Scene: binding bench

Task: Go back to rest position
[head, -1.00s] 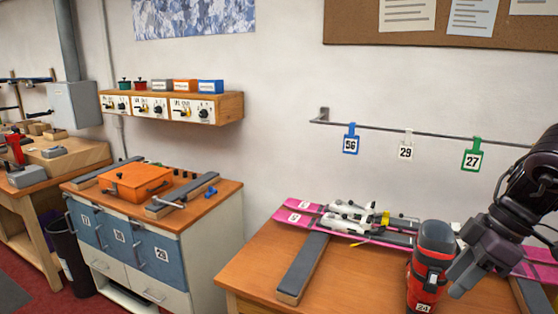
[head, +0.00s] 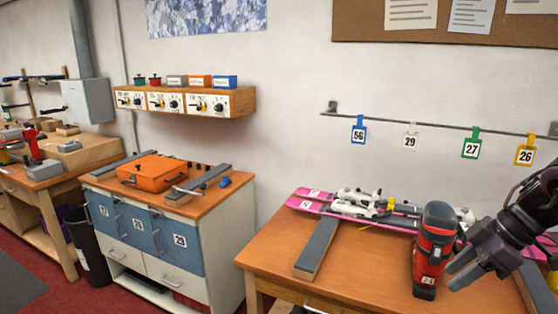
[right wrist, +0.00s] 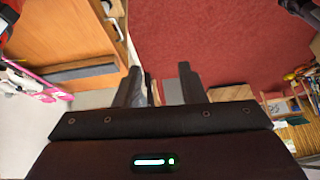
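My right gripper (head: 458,275) is at the right of the head view, just right of a red and black ski boot (head: 434,250) tagged 24. Its fingers are apart with nothing held. In the right wrist view the two fingers (right wrist: 160,88) are spread, with red floor and part of the wooden bench behind them. The boot stands upright on the wooden bench (head: 380,270). My left gripper is not in view.
Pink skis (head: 325,203) with bindings lie across grey supports (head: 317,248) on the bench. Numbered tags hang on a wall rail (head: 440,124). A cabinet (head: 150,230) with an orange case (head: 152,172) stands left. Red floor lies between the furniture.

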